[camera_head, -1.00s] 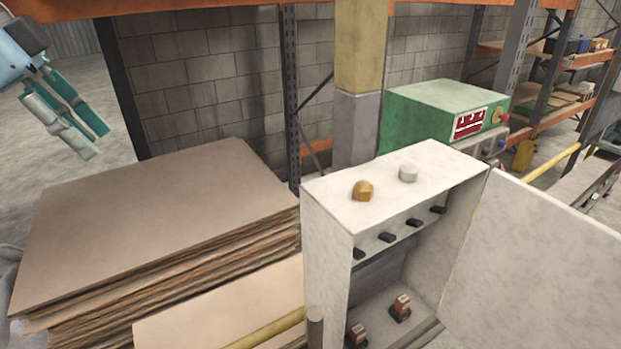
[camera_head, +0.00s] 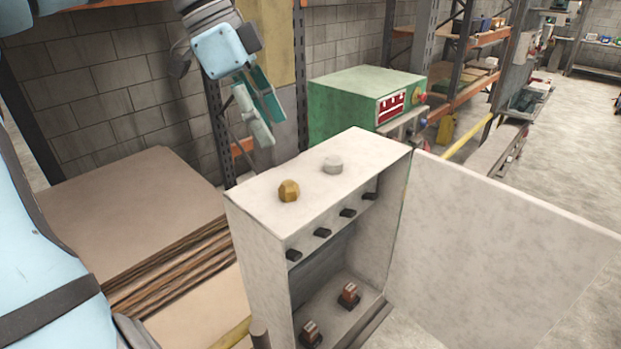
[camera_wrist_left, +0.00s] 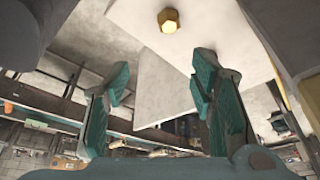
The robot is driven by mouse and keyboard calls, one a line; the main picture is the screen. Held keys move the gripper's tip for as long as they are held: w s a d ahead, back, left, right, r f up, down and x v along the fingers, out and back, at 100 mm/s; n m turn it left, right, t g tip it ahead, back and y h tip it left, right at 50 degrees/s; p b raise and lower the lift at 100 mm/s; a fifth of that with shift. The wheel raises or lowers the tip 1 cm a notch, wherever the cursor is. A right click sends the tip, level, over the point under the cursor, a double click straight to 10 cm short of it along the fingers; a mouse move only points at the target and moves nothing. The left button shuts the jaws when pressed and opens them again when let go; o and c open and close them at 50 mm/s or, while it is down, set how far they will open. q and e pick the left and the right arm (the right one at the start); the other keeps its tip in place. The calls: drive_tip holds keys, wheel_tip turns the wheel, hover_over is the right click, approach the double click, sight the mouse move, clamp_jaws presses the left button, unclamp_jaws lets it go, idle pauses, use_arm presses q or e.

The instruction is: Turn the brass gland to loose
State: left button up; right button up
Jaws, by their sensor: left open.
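The brass gland (camera_head: 289,190) is a small faceted gold knob on top of the pale open-fronted box (camera_head: 262,212). A grey round plug (camera_head: 332,165) sits beside it, farther right on the same top. My left gripper (camera_head: 268,115) is open and empty, above and behind the box top, apart from the gland. In the left wrist view the gland (camera_wrist_left: 169,20) shows at the top, beyond the gap between the two teal fingers (camera_wrist_left: 158,85). How far the gland is turned cannot be told. My right gripper is not in view.
The box's door (camera_head: 490,215) stands open to the right. Stacked brown sheets (camera_head: 130,205) lie left of the box. A green machine (camera_head: 350,95) stands behind it, near a post and shelving (camera_head: 470,85). The space above the box top is clear.

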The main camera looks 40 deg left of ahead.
sight(285, 183)
use_arm(q)
drive_tip(key=f, duration=0.3)
drive_tip(key=w+a+f, duration=0.1)
drive_tip(key=f, duration=0.2)
drive_tip(key=a+f, duration=0.1)
drive_tip(key=f, duration=0.3)
drive_tip(key=shift+w, duration=0.4)
drive_tip(key=shift+w+d+f, duration=0.35)
drive_tip(key=shift+d+f, duration=0.45)
drive_tip(key=shift+w+d, duration=0.15)
drive_tip(key=shift+d, duration=0.85)
drive_tip(key=shift+d+r, duration=0.1)
drive_tip(key=shift+d, duration=0.05)
drive_tip(key=shift+a, duration=0.55)
drive_tip(key=c, duration=0.5)
drive_tip(key=shift+a, duration=0.3)
drive_tip(key=c, duration=0.6)
drive_tip(key=shift+d, duration=0.1)
drive_tip(key=shift+c, duration=0.2)
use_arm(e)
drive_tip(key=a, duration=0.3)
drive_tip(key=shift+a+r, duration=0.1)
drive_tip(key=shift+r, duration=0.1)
